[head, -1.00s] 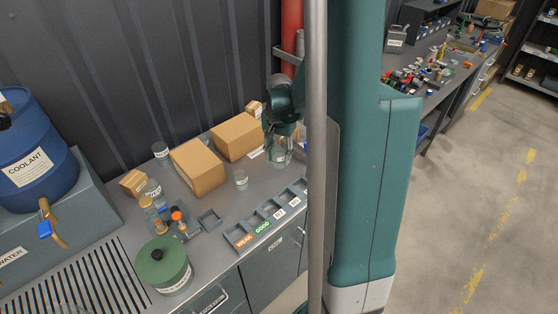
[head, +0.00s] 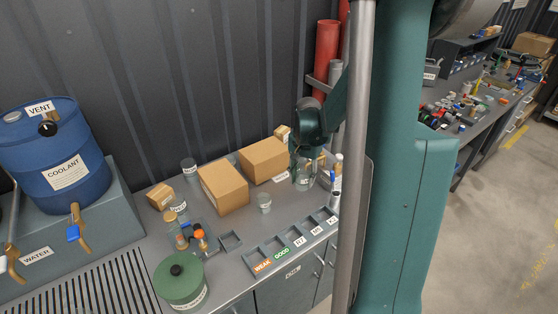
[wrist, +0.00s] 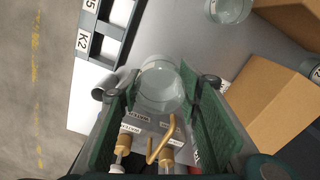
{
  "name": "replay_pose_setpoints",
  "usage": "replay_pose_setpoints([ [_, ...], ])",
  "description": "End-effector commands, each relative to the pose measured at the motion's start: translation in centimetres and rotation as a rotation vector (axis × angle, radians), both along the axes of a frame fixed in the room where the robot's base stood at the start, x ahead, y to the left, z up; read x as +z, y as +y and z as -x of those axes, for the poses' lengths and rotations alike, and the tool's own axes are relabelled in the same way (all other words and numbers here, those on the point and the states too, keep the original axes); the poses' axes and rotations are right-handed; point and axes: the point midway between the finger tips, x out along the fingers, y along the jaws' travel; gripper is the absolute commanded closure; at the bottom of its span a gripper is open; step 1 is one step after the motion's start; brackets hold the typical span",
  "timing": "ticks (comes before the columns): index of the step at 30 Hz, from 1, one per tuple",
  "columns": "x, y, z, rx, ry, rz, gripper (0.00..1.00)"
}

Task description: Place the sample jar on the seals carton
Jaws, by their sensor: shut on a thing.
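My gripper (head: 305,160) is shut on a clear glass jar (head: 304,181), low over the back of the grey bench. In the wrist view the jar (wrist: 160,85) sits between the two green finger pads. I cannot read a label on it or tell whether it touches the bench. Two large cardboard cartons stand to the left of my gripper: a near one (head: 222,188) and a far one (head: 264,157) closer to the jar. Smaller cartons stand at the left (head: 160,196) and behind my gripper (head: 282,131). I cannot read which is the seals carton.
A clear glass (head: 264,203) stands in front of the cartons. A row of labelled trays (head: 290,240) lines the bench's front edge. A green lidded pot (head: 180,280) and small bottles (head: 199,238) are at the left. Pale bottles (head: 336,172) stand right of the jar.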

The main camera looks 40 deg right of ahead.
Motion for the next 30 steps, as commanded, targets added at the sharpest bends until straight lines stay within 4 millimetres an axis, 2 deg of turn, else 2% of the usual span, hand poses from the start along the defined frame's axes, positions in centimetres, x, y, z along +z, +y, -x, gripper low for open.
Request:
replay_pose_setpoints([
  [8, 2.8, -0.8, -6.2, -0.001, 0.0, 0.0, 0.79],
  [21, 9.2, -0.7, -20.8, -0.008, 0.001, 0.0, 0.79],
  [25, 10.6, -0.2, -23.9, -0.01, 0.001, 0.0, 0.79],
  [30, 11.7, 0.1, -26.2, -0.014, 0.001, 0.0, 0.79],
])
